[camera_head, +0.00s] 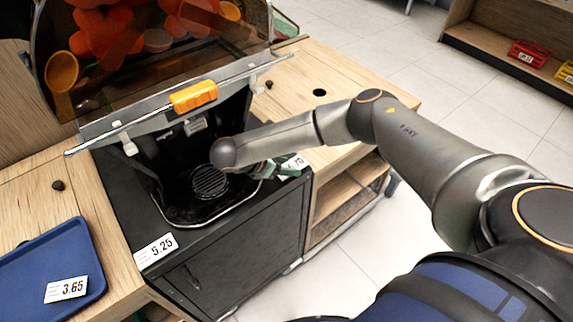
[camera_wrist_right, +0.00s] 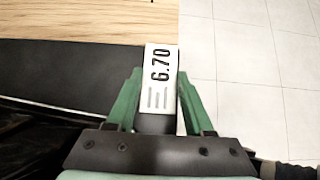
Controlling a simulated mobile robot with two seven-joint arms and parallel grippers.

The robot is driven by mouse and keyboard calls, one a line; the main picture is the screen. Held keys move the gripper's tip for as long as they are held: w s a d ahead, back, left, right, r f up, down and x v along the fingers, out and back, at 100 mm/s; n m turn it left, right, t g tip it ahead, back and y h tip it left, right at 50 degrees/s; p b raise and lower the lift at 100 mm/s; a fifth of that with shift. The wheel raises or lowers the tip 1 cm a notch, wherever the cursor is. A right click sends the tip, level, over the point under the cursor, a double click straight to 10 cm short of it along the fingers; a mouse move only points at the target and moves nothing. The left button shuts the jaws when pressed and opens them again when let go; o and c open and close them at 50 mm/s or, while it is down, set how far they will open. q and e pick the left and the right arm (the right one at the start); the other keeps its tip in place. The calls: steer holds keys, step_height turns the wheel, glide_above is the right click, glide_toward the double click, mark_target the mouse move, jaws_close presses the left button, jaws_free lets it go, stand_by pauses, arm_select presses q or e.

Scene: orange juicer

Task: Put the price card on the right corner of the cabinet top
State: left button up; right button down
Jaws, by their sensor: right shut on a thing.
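A white price card reading 6.70 (camera_wrist_right: 161,78) is held between the green fingers of my right gripper (camera_wrist_right: 157,95) in the wrist view. The card (camera_head: 294,163) also shows in the head view, partly hidden behind my right gripper (camera_head: 283,170). It is over the right edge of the black cabinet top (camera_head: 185,238), near the wooden counter. In the wrist view the cabinet top (camera_wrist_right: 70,75) lies left of the card and the floor lies right. I cannot tell whether the card touches the top. My left gripper is out of view.
The juicer (camera_head: 180,130) stands on the cabinet, with an orange handle (camera_head: 194,96) on its cover. A 5.25 card (camera_head: 156,250) lies at the cabinet's front left corner. A blue tray (camera_head: 50,270) with a 3.65 card (camera_head: 66,289) is left. Wooden counter (camera_head: 330,75) is behind.

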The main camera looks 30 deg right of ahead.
steer(key=shift+f, duration=0.15)
steer(key=shift+c, duration=1.4)
jaws_free()
steer(key=shift+a+r, duration=0.1)
steer(key=shift+r, duration=0.2)
steer(key=v, duration=0.7)
steer(key=shift+s+a+r, duration=0.1)
steer(key=shift+s, duration=0.1)
